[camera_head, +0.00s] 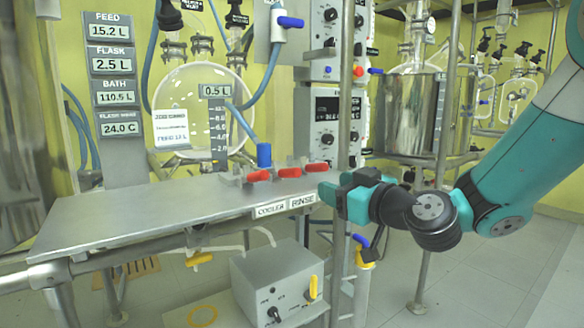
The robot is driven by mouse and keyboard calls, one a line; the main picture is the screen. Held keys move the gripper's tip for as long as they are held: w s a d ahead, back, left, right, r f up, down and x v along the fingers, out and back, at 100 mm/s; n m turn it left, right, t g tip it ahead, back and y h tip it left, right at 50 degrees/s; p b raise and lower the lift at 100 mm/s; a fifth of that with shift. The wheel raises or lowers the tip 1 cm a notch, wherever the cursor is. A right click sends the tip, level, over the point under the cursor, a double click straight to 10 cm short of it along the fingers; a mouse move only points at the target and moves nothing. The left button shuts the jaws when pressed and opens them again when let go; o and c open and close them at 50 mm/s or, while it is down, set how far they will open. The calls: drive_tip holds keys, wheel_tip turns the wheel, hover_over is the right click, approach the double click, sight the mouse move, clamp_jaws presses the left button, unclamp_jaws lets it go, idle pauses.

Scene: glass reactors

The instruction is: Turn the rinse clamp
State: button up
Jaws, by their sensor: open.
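Red clamp handles stand in a row at the right end of a steel shelf (150,212): a left one (258,176), a middle one (290,172) and a right one (317,167). The label "RINSE" (302,202) is on the shelf's front edge below the middle and right handles, with the label "COOLER" (270,210) to its left. I cannot tell for certain which handle is the rinse clamp. My gripper (328,190) is open and empty, pointing left at the shelf's right end, just right of and below the right handle. It appears apart from it.
A vertical steel post (345,100) rises close to my gripper. A grey control box (280,285) stands under the shelf. A round glass flask (195,105) and a blue hose (245,122) are behind the shelf. The shelf's left part is bare.

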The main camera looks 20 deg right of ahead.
sight(300, 173)
drive_tip(key=p+x, duration=0.3)
drive_tip(key=x, duration=1.1)
drive_tip(key=shift+w+a+f+p, duration=0.1)
drive_tip(key=shift+p, duration=0.3)
clamp_jaws()
